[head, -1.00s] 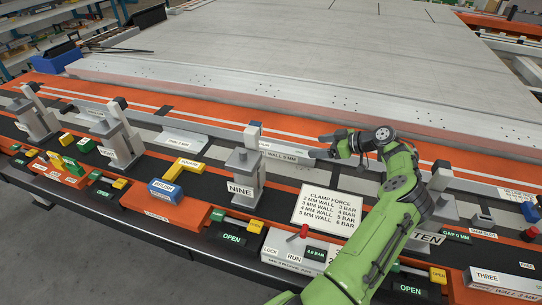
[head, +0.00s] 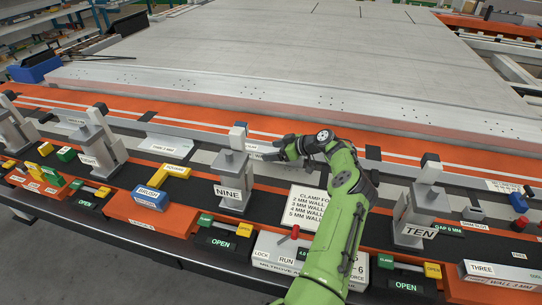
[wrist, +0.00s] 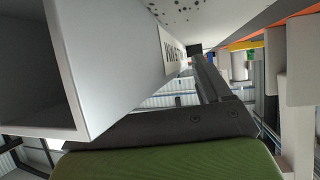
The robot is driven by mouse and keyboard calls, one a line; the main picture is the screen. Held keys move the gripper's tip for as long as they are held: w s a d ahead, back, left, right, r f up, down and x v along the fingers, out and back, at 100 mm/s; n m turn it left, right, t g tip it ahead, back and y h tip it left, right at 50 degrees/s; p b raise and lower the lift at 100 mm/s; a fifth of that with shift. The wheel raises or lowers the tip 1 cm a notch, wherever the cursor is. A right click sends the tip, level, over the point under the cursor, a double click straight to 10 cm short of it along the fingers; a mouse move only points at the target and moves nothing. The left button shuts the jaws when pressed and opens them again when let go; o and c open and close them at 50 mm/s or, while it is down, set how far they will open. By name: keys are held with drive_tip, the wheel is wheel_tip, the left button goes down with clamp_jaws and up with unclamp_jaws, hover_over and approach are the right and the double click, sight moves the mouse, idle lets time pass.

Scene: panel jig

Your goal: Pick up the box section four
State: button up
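A pale grey hollow box section (head: 262,147) lies along the jig behind the post marked NINE (head: 229,192). Its label is too small to read as four. In the wrist view a box section (wrist: 110,60) looms large on the left, its open square end facing the camera and a label on its side. My gripper (head: 277,150) is at the box section in the head view, its fingers apart. A dark finger (wrist: 160,128) lies just below the section in the wrist view. Contact cannot be told, and my gripper partly hides the section.
The clamp post marked TEN (head: 412,220) stands right of my arm. A clamp force sign (head: 310,207) and a lever box (head: 290,250) are in front. A yellow square (head: 176,170) and a blue brush (head: 150,198) lie at left. The large grey panel (head: 300,70) fills the back.

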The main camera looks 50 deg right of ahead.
drive_tip(key=c, duration=1.2)
drive_tip(key=shift+r, duration=0.15)
